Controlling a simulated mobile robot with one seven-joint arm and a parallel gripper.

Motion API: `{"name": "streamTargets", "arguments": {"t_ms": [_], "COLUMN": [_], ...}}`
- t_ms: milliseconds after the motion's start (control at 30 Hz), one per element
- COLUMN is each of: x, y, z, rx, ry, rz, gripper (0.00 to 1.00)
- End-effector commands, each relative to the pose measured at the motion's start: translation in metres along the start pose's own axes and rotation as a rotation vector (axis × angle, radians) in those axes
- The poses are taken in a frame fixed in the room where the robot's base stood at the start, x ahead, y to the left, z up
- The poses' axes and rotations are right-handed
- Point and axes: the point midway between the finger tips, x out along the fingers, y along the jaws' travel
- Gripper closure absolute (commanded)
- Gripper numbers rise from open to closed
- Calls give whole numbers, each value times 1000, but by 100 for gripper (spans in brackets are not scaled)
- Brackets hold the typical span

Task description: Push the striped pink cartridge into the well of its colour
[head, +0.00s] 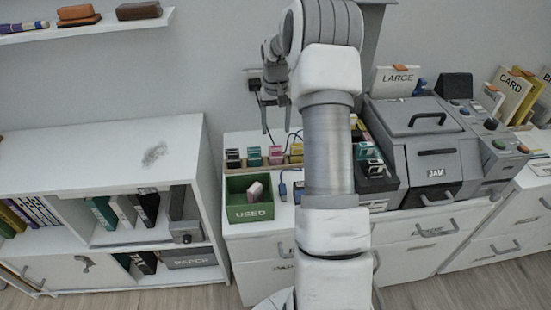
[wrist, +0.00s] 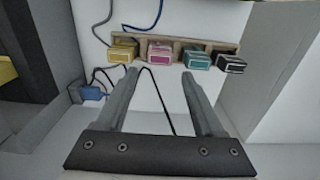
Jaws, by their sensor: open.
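A pink cartridge (head: 276,153) stands in a wooden rack between a teal and a yellow one. It also shows in the wrist view (wrist: 160,52), where its stripes are too small to tell. My gripper (head: 277,130) is above the rack, fingers pointing down. In the wrist view my gripper (wrist: 158,74) is open and empty, its fingertips apart from the pink cartridge and on either side of its line. The cartridge bay (head: 374,168) of the grey machine lies right of my arm, with a teal-marked piece in it. My arm hides part of it; I cannot make out a pink well.
A green USED bin (head: 250,208) holds a pinkish block (head: 255,190). The rack also holds a black cartridge (wrist: 231,63), a teal cartridge (wrist: 196,59) and a yellow cartridge (wrist: 123,52). A blue connector with cable (wrist: 93,93) lies near the rack. The machine's grey lid (head: 425,117) stands right.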

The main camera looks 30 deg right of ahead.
Motion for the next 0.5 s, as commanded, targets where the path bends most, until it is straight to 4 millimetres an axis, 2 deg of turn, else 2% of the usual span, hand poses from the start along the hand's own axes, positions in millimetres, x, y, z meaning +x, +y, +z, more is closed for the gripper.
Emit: {"name": "streamTargets", "arguments": {"t_ms": [33, 133, 500], "x": [14, 29, 55], "y": [0, 0, 0], "z": [1, 1, 0], "rx": [-1, -1, 0], "ry": [-4, -3, -2], "rz": [-1, -1, -1], "gripper": [30, 30, 30]}}
